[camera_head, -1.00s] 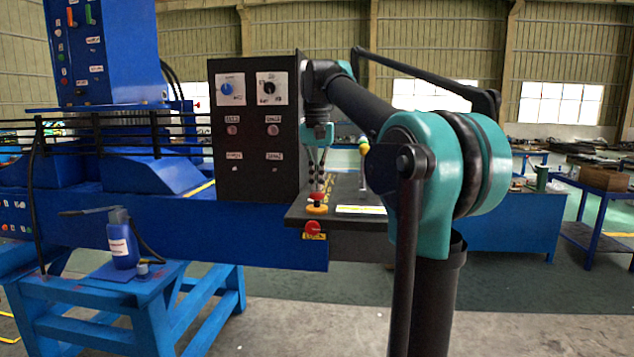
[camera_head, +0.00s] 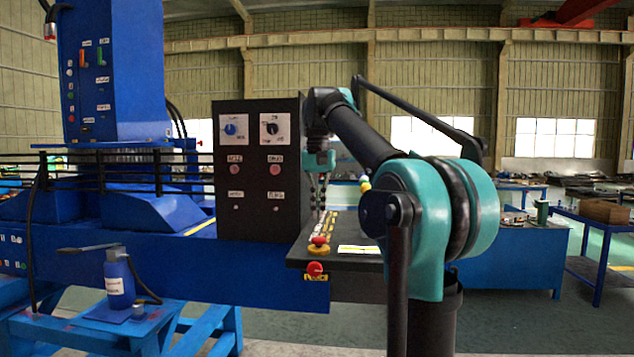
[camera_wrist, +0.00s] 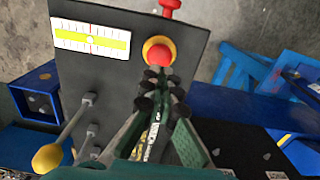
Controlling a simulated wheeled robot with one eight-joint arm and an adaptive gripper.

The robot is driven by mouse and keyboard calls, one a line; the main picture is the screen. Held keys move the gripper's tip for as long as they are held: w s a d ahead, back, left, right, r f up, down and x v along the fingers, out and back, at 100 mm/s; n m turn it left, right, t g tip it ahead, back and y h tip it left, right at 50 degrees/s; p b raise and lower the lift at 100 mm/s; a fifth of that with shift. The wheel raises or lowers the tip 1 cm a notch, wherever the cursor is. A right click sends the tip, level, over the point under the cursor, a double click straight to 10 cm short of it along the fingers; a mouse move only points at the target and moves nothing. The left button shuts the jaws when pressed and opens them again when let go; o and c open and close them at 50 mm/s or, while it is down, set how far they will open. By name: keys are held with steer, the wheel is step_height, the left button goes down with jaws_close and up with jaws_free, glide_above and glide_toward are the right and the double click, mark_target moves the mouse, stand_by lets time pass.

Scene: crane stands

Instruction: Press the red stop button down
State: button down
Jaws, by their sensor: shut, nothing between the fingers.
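A red stop button (camera_head: 319,241) with a yellow ring sits on top of the black console (camera_head: 345,262), near its front edge. It also shows in the wrist view (camera_wrist: 158,52). A second red knob (camera_head: 315,268) is on the console's front face, above a yellow label, and shows at the top of the wrist view (camera_wrist: 169,5). My gripper (camera_head: 318,208) is shut and empty, pointing down above and behind the button, with a gap between them. In the wrist view its dark fingertips (camera_wrist: 154,80) are just below the button. I cannot tell how far down the button is.
A black upright panel (camera_head: 262,205) with dials stands left of my gripper. A yellow-knobbed lever (camera_wrist: 48,158) and other levers rise from the console. A white-and-yellow gauge strip (camera_wrist: 92,40) lies beside the button. A blue bottle (camera_head: 118,278) stands on the blue bench at left.

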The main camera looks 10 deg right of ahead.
step_height(320, 180, up, 8)
steer(key=shift+r, duration=0.25)
steer(key=shift+s, duration=0.1)
stand_by(0.4)
